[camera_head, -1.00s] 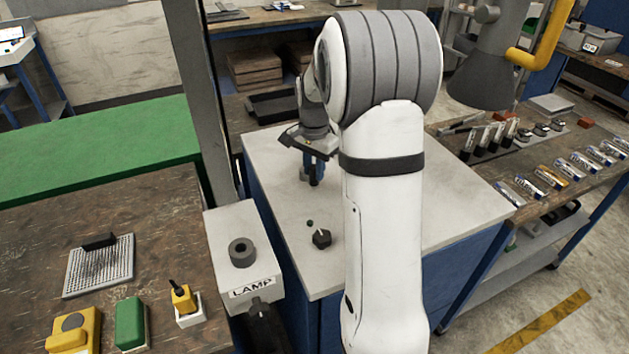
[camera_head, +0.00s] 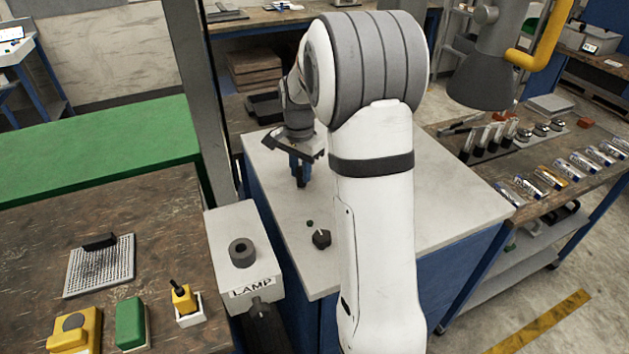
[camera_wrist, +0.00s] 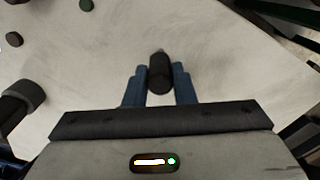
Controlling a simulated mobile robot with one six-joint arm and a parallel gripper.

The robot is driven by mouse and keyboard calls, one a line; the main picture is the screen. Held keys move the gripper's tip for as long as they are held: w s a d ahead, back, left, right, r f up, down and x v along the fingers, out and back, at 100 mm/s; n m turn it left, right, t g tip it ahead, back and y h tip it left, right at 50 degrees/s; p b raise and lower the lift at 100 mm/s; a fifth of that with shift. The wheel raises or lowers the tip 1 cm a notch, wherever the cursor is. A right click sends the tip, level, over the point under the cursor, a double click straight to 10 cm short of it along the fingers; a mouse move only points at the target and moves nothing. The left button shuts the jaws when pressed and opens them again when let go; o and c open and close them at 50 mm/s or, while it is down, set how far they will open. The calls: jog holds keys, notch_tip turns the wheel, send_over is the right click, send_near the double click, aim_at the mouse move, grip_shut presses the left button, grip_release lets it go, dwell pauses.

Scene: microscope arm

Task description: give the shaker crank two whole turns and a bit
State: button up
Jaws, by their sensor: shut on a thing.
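My gripper (camera_head: 300,172) is over the far left part of the pale bench top, pointing down. In the wrist view its two blue fingers (camera_wrist: 160,86) are shut on a dark upright handle (camera_wrist: 159,68), which I take to be the shaker crank's knob. In the head view the handle is a dark stub just below the fingers. The rest of the crank and its hub are hidden or cannot be made out.
A black knob (camera_head: 321,238) stands on the pale bench top (camera_head: 425,215) nearer me. The grey LAMP box (camera_head: 232,225) with a dark ring is at the left. A dark upright post (camera_head: 205,100) rises close left of my gripper.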

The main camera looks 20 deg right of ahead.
jog(key=o, duration=0.6)
jog(key=shift+w, duration=0.1)
jog(key=shift+r+p, duration=2.85)
jog(key=shift+r, duration=1.15)
